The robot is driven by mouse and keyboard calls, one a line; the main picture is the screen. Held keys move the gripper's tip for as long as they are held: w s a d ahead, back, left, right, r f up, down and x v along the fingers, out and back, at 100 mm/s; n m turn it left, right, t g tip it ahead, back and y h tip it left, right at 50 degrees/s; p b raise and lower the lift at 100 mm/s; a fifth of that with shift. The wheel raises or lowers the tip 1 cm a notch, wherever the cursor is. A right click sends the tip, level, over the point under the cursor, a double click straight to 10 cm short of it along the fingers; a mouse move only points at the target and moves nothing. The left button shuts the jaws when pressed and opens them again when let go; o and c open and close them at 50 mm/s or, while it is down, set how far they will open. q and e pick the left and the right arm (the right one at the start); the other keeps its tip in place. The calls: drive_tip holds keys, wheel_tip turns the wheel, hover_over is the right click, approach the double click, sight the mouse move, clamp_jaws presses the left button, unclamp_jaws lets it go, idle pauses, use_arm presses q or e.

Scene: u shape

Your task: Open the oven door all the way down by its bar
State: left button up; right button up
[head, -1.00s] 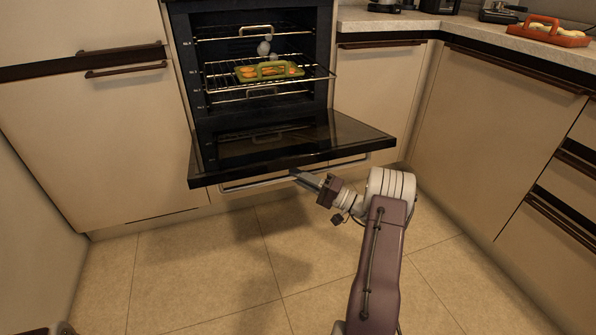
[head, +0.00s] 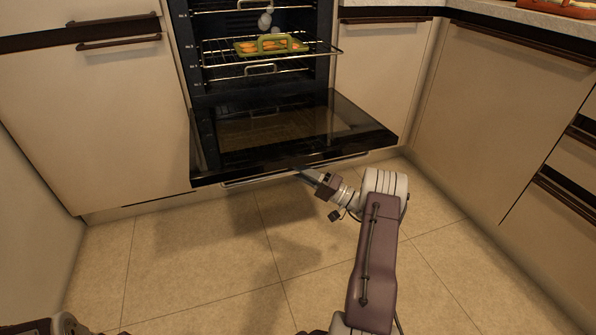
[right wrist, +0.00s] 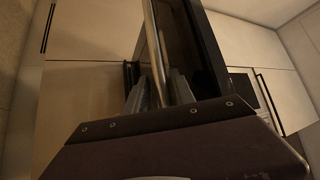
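The oven door (head: 290,128) is swung down and looks close to flat, its dark glass inner face upward. Its metal bar (head: 262,179) runs along the outer side, below the door's front edge, and also shows in the right wrist view (right wrist: 151,32). My right gripper (head: 304,172) is at the middle of the bar, under the front edge. In the right wrist view the bar passes between its two fingers, which look closed around it. The fingertips are partly hidden by the door in the head view. My left gripper is not clearly visible.
Inside the oven, a green tray with food (head: 268,45) sits on a wire rack (head: 225,60) that sticks out somewhat. Cabinets stand on both sides, with a right-hand run (head: 505,110) near my right arm. The tiled floor (head: 210,265) before the oven is clear.

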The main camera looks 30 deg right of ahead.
drive_tip(key=p+v, duration=0.3)
drive_tip(key=v, duration=0.6)
idle(0.4)
